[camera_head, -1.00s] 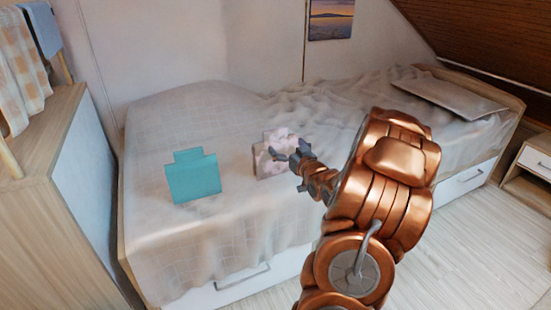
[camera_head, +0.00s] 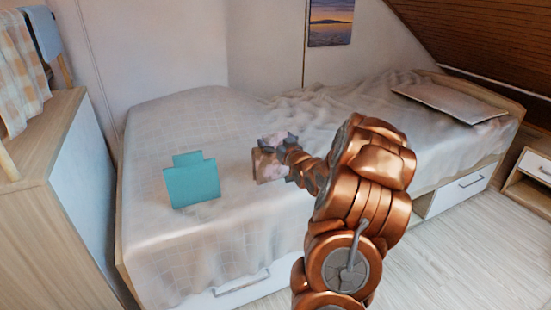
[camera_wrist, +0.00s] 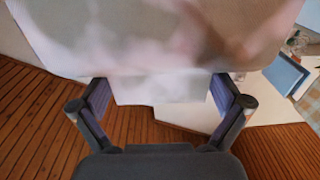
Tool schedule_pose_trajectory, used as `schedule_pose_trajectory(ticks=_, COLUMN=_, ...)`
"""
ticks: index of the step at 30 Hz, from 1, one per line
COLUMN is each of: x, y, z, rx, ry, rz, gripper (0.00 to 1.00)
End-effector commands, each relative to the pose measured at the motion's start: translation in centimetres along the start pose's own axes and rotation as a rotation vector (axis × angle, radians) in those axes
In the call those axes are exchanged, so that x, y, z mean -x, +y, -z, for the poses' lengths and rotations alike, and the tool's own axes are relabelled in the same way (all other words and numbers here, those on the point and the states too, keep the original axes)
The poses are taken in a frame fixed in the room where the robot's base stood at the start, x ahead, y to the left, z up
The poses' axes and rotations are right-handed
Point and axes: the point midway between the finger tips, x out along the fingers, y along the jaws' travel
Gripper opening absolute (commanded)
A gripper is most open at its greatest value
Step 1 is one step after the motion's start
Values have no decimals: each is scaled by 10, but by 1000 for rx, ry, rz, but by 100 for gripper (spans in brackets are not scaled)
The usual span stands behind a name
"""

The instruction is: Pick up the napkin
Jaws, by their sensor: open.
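In the wrist view a large blurred pink and white surface (camera_wrist: 160,35) fills the top, close in front of the fingers, and seems to be the same thing. My gripper (camera_head: 281,144) is at the upper right of the napkin and covers part of it. In the wrist view my gripper (camera_wrist: 160,95) has its two fingers wide apart. I cannot tell whether they touch the napkin.
The teal object (camera_head: 192,184) is on the bed (camera_head: 225,235), left of the napkin. A flat pillow-like cushion (camera_head: 450,100) lies at the far right end. A wooden cabinet (camera_head: 60,150) stands at the left, and a small nightstand (camera_head: 535,160) at the right. Floor shows at the lower right.

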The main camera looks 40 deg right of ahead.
Motion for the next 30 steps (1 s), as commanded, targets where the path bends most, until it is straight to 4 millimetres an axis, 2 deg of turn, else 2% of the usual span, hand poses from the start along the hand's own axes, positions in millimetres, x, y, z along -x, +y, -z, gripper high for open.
schedule_pose_trajectory(ticks=5, x=0, y=0, z=0, rx=0, ry=0, rz=0, gripper=98)
schedule_pose_trajectory(ticks=20, x=0, y=0, z=0, rx=1, ry=-1, rz=-1, gripper=46)
schedule_pose_trajectory(ticks=30, x=0, y=0, z=5, rx=1, ry=0, rz=-1, gripper=46)
